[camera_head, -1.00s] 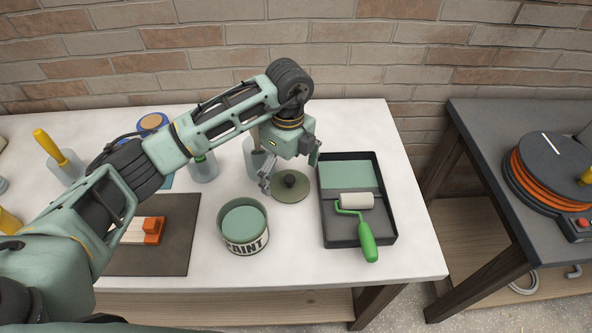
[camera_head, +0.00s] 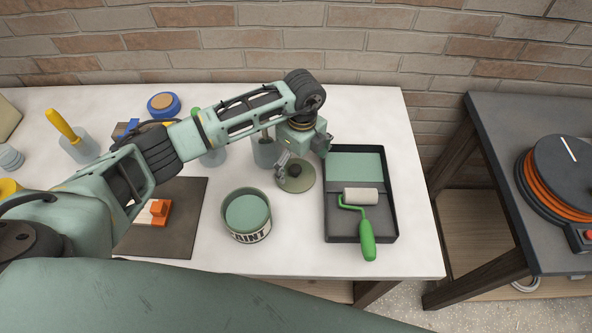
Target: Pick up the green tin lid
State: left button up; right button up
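The green tin lid (camera_head: 297,182) is a flat olive-green disc with a dark knob in its middle. It lies on the white table (camera_head: 290,255) between the paint tin and the roller tray. My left gripper (camera_head: 287,171) is pointed down at the lid, with one finger showing beside the knob at its left. The other finger is hidden by the wrist, so I cannot tell whether it is open or shut on the knob. My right gripper is not in view.
The open paint tin (camera_head: 247,236) stands left of the lid. The black roller tray (camera_head: 391,214) with a green-handled roller (camera_head: 366,239) is close on the right. Grey containers (camera_head: 264,153) stand behind. A dark mat (camera_head: 185,225) lies at left. A dark table (camera_head: 480,215) stands beyond a gap.

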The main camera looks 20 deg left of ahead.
pick_arm(q)
jog(key=shift+s+a+f, duration=0.2)
jog(key=shift+s+f, duration=0.15)
jog(key=shift+f, duration=0.15)
jog(key=shift+s+a+f, duration=0.15)
jog(key=shift+s+f, duration=0.2)
jog(key=shift+f, duration=0.1)
jog(key=shift+w, duration=0.15)
jog(key=c, duration=0.4)
jog(key=shift+r, duration=0.2)
jog(key=c, duration=1.3)
